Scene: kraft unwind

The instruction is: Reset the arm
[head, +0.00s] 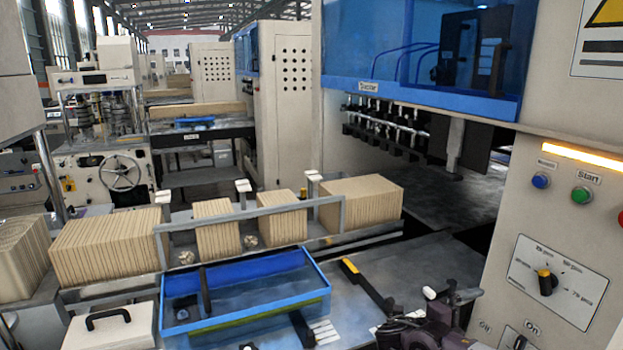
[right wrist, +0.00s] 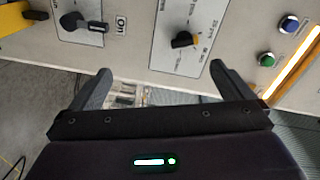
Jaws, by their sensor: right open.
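My right gripper (head: 449,295) is low at the right of the head view, in front of the cream machine panel (head: 575,215). In the right wrist view its two fingers stand wide apart, so the gripper (right wrist: 164,76) is open, with nothing between them. Beyond the fingers are the panel's rotary knob (right wrist: 184,40) and a dark switch handle (right wrist: 83,23). I see no contact with either. My left gripper does not show clearly in the head view.
A blue tray (head: 320,287) sits on the metal table, with stacks of brown board (head: 362,202) behind it. A yellow-ended dark bar (head: 367,285) lies between tray and gripper. The panel has a green button (head: 581,196) and a blue button (head: 541,180).

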